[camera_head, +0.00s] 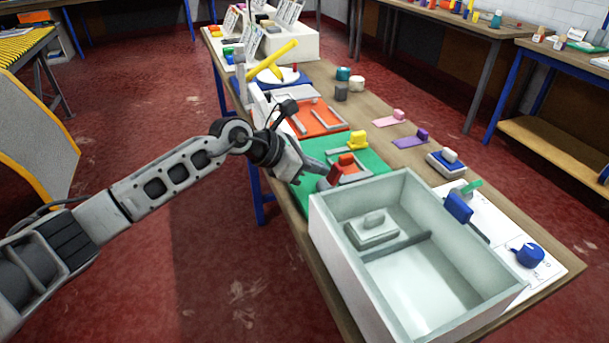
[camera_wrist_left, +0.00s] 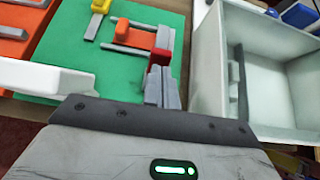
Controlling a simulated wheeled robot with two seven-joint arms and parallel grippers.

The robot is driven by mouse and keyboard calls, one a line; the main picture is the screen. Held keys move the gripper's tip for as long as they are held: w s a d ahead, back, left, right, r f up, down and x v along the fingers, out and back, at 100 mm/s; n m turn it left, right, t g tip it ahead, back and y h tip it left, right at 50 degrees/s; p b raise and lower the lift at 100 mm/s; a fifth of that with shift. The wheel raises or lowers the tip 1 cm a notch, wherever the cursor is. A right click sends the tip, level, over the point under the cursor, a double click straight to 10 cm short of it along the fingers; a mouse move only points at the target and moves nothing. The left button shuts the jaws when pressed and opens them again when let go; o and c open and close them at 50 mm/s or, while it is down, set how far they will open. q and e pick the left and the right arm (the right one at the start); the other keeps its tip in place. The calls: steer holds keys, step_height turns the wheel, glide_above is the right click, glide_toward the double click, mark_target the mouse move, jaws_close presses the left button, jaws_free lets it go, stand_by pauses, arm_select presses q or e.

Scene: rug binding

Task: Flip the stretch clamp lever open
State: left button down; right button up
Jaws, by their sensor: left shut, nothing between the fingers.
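A green board (camera_head: 312,204) lies on the bench and also fills the top left of the left wrist view (camera_wrist_left: 60,55). On it are grey rails around an orange patch with an orange-red block (camera_head: 346,160), a yellow piece (camera_head: 358,140), and a dark red upright piece (camera_head: 334,174). I cannot tell for certain which part is the stretch clamp lever. My left gripper (camera_head: 320,170) is shut and empty, its tips close beside the dark red piece. In the left wrist view the shut fingers (camera_wrist_left: 162,90) overlap the red piece (camera_wrist_left: 155,76); contact is unclear. My right gripper is not in view.
A pale divided box (camera_head: 330,228) stands at the near end, close to the gripper. An orange board (camera_head: 335,121) and a yellow-handled device (camera_head: 272,62) are farther back. Blue, pink and purple pieces line the right side. Open red floor lies left of the bench.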

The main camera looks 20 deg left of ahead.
arm_select(q)
steer(key=shift+r+p, duration=0.5)
steer(key=shift+r, duration=0.3)
steer(key=s+a+r, duration=0.2)
steer(key=r, duration=0.3)
steer(key=s+a+r, duration=0.2)
steer(key=a+r, duration=0.1)
steer(key=r, duration=0.3)
steer(key=shift+s+a+b, duration=0.2)
steer(key=shift+s+b, duration=0.05)
steer(key=shift+b, duration=0.2)
steer(key=shift+d, duration=0.1)
